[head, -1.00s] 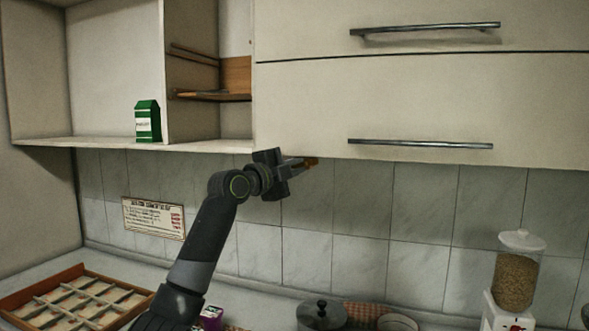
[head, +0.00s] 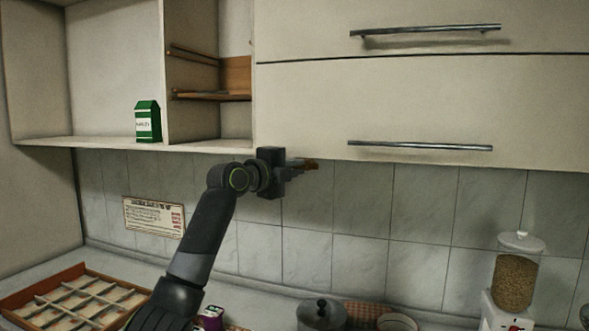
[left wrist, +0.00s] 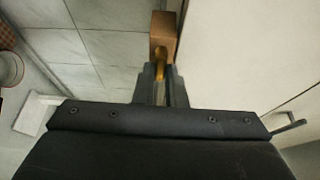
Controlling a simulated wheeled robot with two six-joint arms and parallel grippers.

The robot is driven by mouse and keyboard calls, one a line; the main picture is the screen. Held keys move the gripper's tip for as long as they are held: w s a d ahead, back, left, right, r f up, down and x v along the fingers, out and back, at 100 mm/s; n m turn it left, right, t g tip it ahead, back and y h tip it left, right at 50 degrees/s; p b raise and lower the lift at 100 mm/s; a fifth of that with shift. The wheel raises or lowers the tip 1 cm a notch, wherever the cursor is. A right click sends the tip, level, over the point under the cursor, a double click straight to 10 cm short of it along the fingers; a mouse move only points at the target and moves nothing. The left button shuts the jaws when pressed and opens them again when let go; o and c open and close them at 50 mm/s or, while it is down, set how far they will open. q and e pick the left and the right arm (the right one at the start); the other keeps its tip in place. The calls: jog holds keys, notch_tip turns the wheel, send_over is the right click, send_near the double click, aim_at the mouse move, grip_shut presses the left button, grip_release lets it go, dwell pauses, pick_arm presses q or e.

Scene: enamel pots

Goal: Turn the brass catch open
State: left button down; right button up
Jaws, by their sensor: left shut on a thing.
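The brass catch (head: 313,165) sits at the lower edge of the big cream cabinet door, left of the lower handle, and shows only as a small brownish bit. My left gripper (head: 302,166) reaches it from the left, under the door, and is shut on it. In the left wrist view, the fingers of my left gripper (left wrist: 162,82) close around a narrow brass part of the catch (left wrist: 160,57). A brown block (left wrist: 164,28) stands just beyond the fingertips. The fingers hide part of the catch, so I cannot tell its exact angle. My right gripper is not in view.
The cream door (head: 420,105) with its metal handle (head: 420,146) is above the gripper. Open shelves with a green carton (head: 148,121) are at the left. On the counter below are a divided wooden tray (head: 80,296), a lidded pot (head: 321,314) and a grain dispenser (head: 515,275).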

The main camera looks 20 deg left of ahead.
pick_arm(q)
jog(key=c, duration=1.5)
grip_release()
jog(key=shift+b+v, duration=3.65)
jog(key=shift+v, duration=5.05)
jog(key=shift+w, duration=0.1)
